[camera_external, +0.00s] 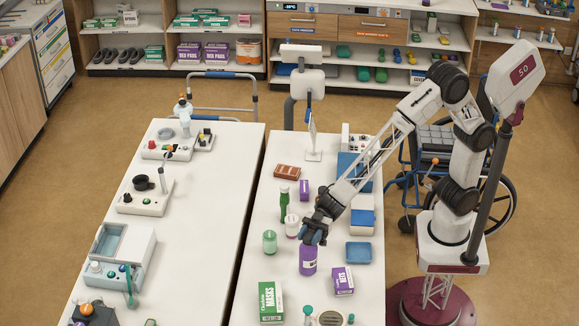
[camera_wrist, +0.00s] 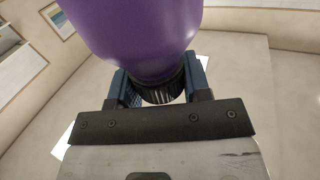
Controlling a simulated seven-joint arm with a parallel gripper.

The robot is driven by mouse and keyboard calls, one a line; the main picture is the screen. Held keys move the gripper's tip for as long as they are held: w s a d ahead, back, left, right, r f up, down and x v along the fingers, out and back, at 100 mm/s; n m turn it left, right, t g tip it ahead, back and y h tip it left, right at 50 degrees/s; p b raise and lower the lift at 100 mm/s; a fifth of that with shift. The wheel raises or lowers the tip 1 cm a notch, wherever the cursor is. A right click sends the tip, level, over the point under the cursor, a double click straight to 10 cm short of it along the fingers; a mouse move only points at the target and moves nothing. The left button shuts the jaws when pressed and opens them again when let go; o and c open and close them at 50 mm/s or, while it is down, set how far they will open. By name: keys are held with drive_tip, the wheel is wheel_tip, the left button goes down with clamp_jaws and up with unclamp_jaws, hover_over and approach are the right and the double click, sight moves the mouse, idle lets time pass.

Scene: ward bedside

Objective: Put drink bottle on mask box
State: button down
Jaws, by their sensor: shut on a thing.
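The drink bottle is purple with a dark ribbed cap (camera_wrist: 160,92); its body (camera_external: 308,262) hangs below my gripper in the external view. My gripper (camera_external: 314,236) is shut on the cap, with one blue finger on each side in the wrist view (camera_wrist: 164,84). The purple body (camera_wrist: 140,35) fills the top of the wrist view. I cannot tell whether its base touches the table. The mask box (camera_external: 270,301), green and white with "MASKS" on it, stands on the right table, nearer the camera and left of the bottle. Its top is bare.
A purple and white box (camera_external: 343,280) stands close right of the bottle. A green jar (camera_external: 270,241), a white jar (camera_external: 292,226) and a green bottle (camera_external: 284,203) stand to the left and behind. A blue tray (camera_external: 358,252) lies to the right. A device (camera_external: 328,318) sits at the near edge.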

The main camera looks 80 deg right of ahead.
drive_tip(key=shift+w, duration=0.1)
idle(0.3)
drive_tip(key=w+a+f, duration=0.1)
drive_tip(key=w+a, duration=0.9)
drive_tip(key=w, duration=0.2)
drive_tip(key=shift+w+f, duration=0.2)
drive_tip(key=shift+f, duration=0.1)
idle(0.4)
drive_tip(key=shift+f, duration=1.8)
drive_tip(key=c, duration=0.6)
unclamp_jaws()
drive_tip(key=shift+d, duration=0.1)
drive_tip(key=shift+o, duration=0.2)
drive_tip(key=v, duration=1.2)
